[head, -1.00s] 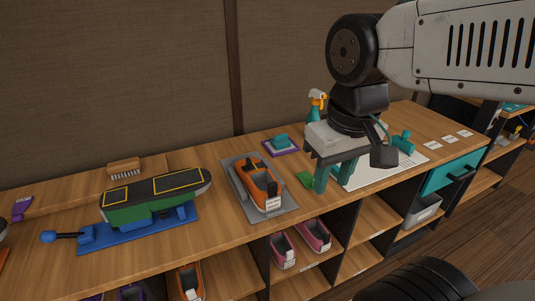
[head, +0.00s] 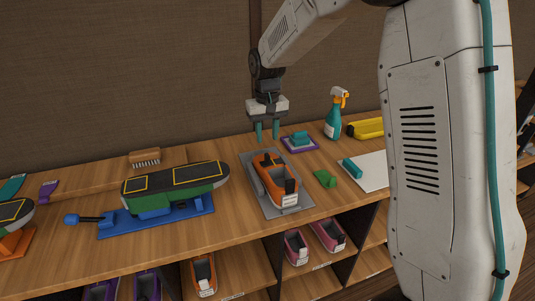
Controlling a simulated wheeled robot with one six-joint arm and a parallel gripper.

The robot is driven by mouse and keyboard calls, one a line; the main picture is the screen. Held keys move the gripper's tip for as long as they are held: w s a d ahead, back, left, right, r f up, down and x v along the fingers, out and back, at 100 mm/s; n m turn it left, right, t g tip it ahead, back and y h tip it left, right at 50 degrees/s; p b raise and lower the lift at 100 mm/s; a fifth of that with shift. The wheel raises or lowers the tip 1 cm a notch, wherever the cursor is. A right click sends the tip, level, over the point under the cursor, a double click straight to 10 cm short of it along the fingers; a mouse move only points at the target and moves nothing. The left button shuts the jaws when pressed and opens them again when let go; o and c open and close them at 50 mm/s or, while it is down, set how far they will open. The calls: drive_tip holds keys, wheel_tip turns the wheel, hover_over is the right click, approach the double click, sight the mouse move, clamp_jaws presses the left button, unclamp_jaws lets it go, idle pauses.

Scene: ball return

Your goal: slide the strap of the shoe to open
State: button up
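The orange shoe (head: 283,186) with a dark opening, dark strap parts and a white label at its near end stands on a grey mat (head: 294,213) on the wooden counter. My gripper (head: 267,132) hangs above and behind the shoe, with its teal fingers pointing down. The fingers are apart with a gap between them and nothing shows in it. They look clear of the shoe and the counter. The exact state of the strap is too small to tell.
A green shoe on a blue stand (head: 154,224) is at the left. A purple tray with a teal sponge (head: 299,140), a spray bottle (head: 333,115) and a green piece (head: 325,178) are near the shoe. Pink shoes (head: 327,234) sit on the shelf below.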

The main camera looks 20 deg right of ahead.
sight(267, 154)
wheel_tip(267, 154, down, 8)
drive_tip(key=shift+r, duration=0.15)
idle(0.3)
clamp_jaws()
